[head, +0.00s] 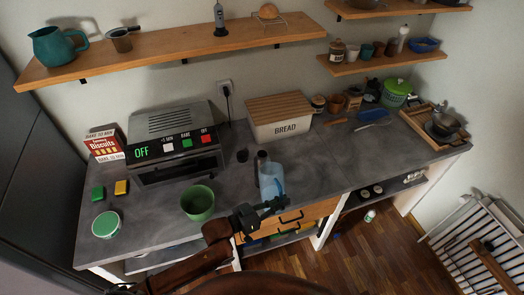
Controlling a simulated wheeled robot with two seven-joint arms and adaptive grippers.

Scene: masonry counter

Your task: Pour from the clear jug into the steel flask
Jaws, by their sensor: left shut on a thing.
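The clear jug (271,181), a bluish see-through vessel, is near the counter's front edge in the head view. My left gripper (262,211) is shut on it from the front, low on its side. The jug looks close to upright; I cannot tell whether its base touches the counter. A dark, narrow cylinder (262,157), seemingly the steel flask, stands right behind the jug, which hides its lower part. I cannot tell whether the two touch. My right gripper is not in view.
A green bowl (198,203) stands left of the jug, and a small dark cup (243,156) stands behind left. A toaster oven (174,145) and a bread box (279,118) stand at the back. The counter (325,160) right of the jug is clear.

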